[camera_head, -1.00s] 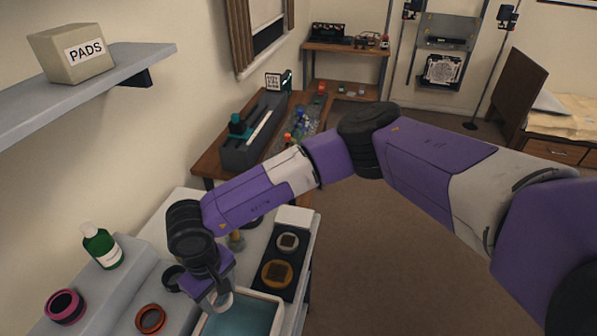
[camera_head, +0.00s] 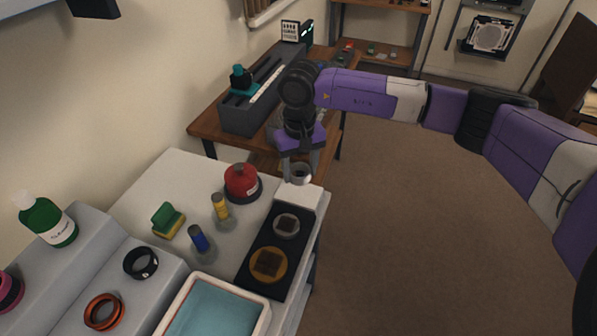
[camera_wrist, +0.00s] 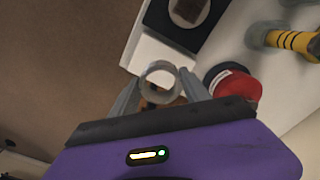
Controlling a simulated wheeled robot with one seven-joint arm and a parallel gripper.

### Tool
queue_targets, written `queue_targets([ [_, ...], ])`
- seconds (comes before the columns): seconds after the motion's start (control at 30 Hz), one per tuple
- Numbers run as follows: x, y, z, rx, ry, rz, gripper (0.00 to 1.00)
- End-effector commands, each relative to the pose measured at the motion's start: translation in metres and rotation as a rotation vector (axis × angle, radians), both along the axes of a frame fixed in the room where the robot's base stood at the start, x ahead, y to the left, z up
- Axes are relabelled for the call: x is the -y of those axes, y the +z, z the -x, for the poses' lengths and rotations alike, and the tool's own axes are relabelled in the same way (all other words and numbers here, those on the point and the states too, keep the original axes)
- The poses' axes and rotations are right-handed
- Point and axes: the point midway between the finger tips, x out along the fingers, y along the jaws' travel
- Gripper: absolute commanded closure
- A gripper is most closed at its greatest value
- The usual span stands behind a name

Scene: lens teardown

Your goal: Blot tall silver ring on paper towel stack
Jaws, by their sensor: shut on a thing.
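The tall silver ring (camera_head: 299,175) is held between the fingers of my gripper (camera_head: 299,169). In the wrist view the ring (camera_wrist: 159,74) sits between the two grey fingertips (camera_wrist: 160,82), its opening facing the camera. The white paper towel stack (camera_head: 298,194) lies at the far right corner of the white bench, behind the black mat. In the head view the ring is at the stack's far edge. I cannot tell whether it touches the stack. In the wrist view the stack (camera_wrist: 146,54) shows just beyond the ring.
A red-topped container (camera_head: 242,182), yellow bottle (camera_head: 220,207) and blue bottle (camera_head: 199,240) stand left of the stack. The black mat (camera_head: 252,292) holds two round pieces. A liquid-filled tray (camera_head: 178,312) is at the front. A wooden table (camera_head: 207,126) stands behind.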

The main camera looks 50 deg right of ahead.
Motion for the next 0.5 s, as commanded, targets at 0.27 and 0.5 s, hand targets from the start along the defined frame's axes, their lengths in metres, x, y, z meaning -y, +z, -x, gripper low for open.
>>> queue_targets([
  [0.27, -0.001, -0.03, 0.0, -0.001, 0.001, -0.002, 0.85],
  [0.5, -0.001, -0.049, 0.0, 0.0, 0.002, 0.0, 0.85],
])
